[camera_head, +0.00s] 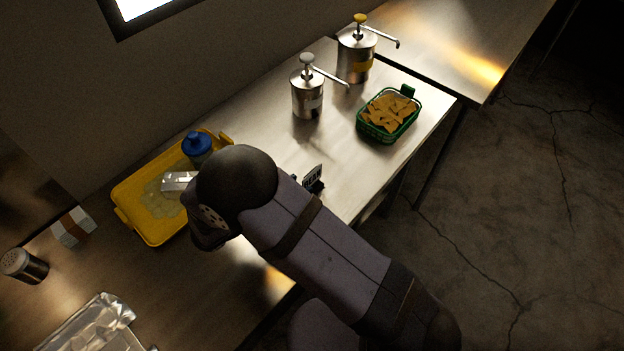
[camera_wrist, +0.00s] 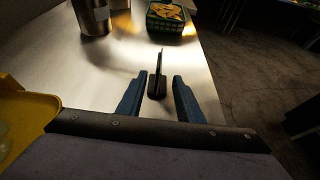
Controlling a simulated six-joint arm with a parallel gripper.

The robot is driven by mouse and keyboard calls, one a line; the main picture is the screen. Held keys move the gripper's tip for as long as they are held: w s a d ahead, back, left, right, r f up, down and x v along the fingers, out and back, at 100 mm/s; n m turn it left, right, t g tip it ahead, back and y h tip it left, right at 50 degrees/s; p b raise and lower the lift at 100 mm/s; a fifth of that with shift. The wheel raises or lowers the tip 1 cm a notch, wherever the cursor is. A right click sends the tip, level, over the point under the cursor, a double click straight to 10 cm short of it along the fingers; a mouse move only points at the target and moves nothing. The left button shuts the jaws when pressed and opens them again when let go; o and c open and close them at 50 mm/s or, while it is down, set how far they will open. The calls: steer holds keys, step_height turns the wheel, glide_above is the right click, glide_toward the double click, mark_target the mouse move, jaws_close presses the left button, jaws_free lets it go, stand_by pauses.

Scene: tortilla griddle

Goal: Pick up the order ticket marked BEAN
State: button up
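A small upright ticket (camera_head: 313,177) in a dark holder stands on the steel counter, just right of my wrist in the head view. My gripper (camera_wrist: 160,82) is open, with one blue finger on each side of the base and a gap on both sides.
A yellow tray (camera_head: 152,234) with a blue-capped bottle (camera_head: 197,146) lies at left. Two steel pump dispensers (camera_head: 307,92) (camera_head: 355,55) and a green basket of chips (camera_head: 389,113) stand farther back. A shaker (camera_head: 22,265) and foil (camera_head: 92,326) are at lower left. The counter's edge runs close on the right.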

mark_target(312, 178)
steer(key=shift+r, duration=0.1)
steer(key=shift+w+d+f+p, duration=0.2)
steer(key=shift+w+d+p, duration=0.2)
steer(key=shift+d, duration=0.05)
steer(key=shift+p+x, duration=1.6)
steer(key=shift+x, duration=0.75)
steer(key=shift+w+d+f, duration=0.35)
steer(key=shift+w+f, duration=0.05)
steer(key=shift+f, duration=0.2)
jaws_close()
